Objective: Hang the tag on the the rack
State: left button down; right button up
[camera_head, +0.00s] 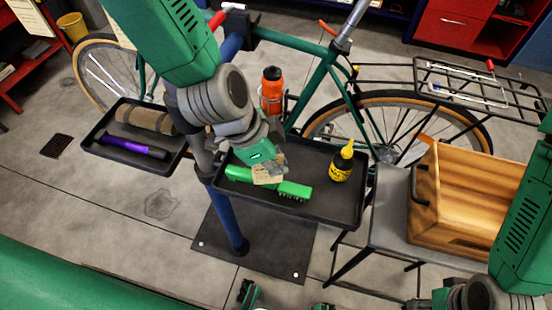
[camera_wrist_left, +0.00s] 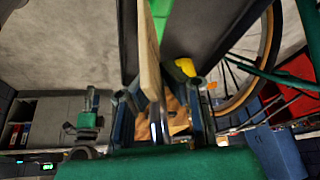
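My left gripper (camera_head: 272,166) is above the middle tray, pointing down. It appears shut on a thin beige tag (camera_head: 266,177), which hangs from the fingertips just over a green brush. In the left wrist view the tag (camera_wrist_left: 150,55) shows almost edge-on, sticking out from between the fingers of the left gripper (camera_wrist_left: 162,108). The bicycle's black rear rack (camera_head: 400,68) is at the upper right, above the wheel, apart from the tag. My right gripper (camera_head: 420,303) is only partly visible at the bottom edge, and its fingers are unclear.
The middle tray (camera_head: 335,212) holds the green brush (camera_head: 295,190) and a yellow-capped bottle (camera_head: 342,162). A left tray (camera_head: 105,155) holds a purple tool and a brown roll. An orange bottle (camera_head: 272,88) is on the bicycle frame. A wooden crate (camera_head: 465,195) stands on a grey stool at the right.

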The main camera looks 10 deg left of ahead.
pick_arm(q)
jog(key=shift+d+f, duration=0.2)
jog(key=shift+d, duration=0.35)
jog(key=shift+d+f, duration=0.2)
jog(key=shift+d, duration=0.5)
jog(key=c, duration=1.7)
grip_release()
jog(key=shift+c, duration=0.2)
jog(key=shift+a, duration=1.1)
jog(key=shift+a+r, duration=0.1)
jog(key=shift+r, duration=0.3)
jog(key=shift+d+r+p+v, duration=0.15)
jog(key=shift+d+v, duration=0.2)
jog(key=shift+v, duration=1.6)
jog(key=shift+d+r+p+v, duration=0.15)
jog(key=shift+d+v, duration=0.2)
jog(key=shift+v, duration=1.6)
jog(key=shift+d+r+p+v, duration=0.15)
jog(key=shift+d+v, duration=0.15)
jog(key=shift+v, duration=1.65)
pick_arm(e)
jog(key=shift+d, duration=1)
